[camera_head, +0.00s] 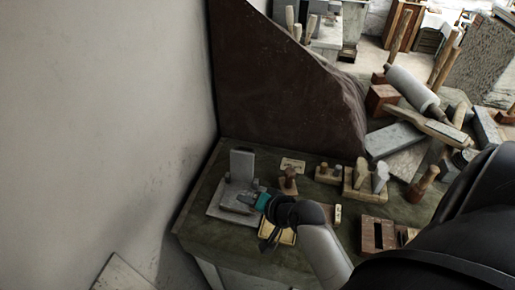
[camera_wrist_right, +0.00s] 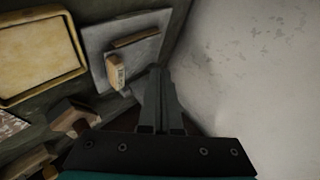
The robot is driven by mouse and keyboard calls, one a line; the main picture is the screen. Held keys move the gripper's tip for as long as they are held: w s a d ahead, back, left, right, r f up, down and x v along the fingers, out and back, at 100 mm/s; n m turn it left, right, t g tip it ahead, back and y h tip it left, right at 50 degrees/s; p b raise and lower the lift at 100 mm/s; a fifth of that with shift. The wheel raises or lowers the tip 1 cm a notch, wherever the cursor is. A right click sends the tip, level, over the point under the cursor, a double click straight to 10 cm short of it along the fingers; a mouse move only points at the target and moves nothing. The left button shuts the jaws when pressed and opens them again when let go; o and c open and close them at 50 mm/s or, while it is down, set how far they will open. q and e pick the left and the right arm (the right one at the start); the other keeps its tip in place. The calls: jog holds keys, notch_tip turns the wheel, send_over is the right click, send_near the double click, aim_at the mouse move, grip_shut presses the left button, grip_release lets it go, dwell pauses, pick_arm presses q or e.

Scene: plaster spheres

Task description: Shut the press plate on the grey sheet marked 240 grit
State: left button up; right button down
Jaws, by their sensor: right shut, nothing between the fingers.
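The press stands near the left end of the dark green bench. Its grey press plate (camera_head: 241,164) is upright at the back of a flat grey base (camera_head: 217,213). A grey sheet seems to lie on this base, but I cannot read a grit mark. In the right wrist view the grey base (camera_wrist_right: 100,47) shows with a brown bar and a small tan block on it. My right gripper (camera_head: 243,198), with a teal body, is shut and empty over the base, in front of the upright plate. In the wrist view its fingers (camera_wrist_right: 160,88) are together beside the base. My left gripper is out of view.
A yellow tray (camera_head: 286,237) lies right of the press; it also shows in the wrist view (camera_wrist_right: 77,44). Wooden holders (camera_head: 361,189) and a slotted wooden box (camera_head: 378,234) stand further right. A pale wall (camera_head: 110,110) borders the bench on the left.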

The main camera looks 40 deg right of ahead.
aim_at(244, 163)
jog(key=w+d+r+m+t+h, duration=0.1)
jog(key=w+d+m+t+h, duration=0.15)
jog(key=d+m, duration=0.45)
jog(key=w+d+r+m+t+h, duration=0.1)
jog(key=d+r+m+h, duration=0.15)
jog(key=d+m, duration=0.35)
jog(key=w+a+f, duration=0.1)
jog(key=w+f, duration=0.1)
jog(key=w, duration=0.5)
jog(key=shift+w+h+p, duration=0.25)
jog(key=shift+h+p, duration=0.15)
jog(key=shift+p, duration=0.05)
jog(key=shift+a+f, duration=0.1)
jog(key=shift+a, duration=0.05)
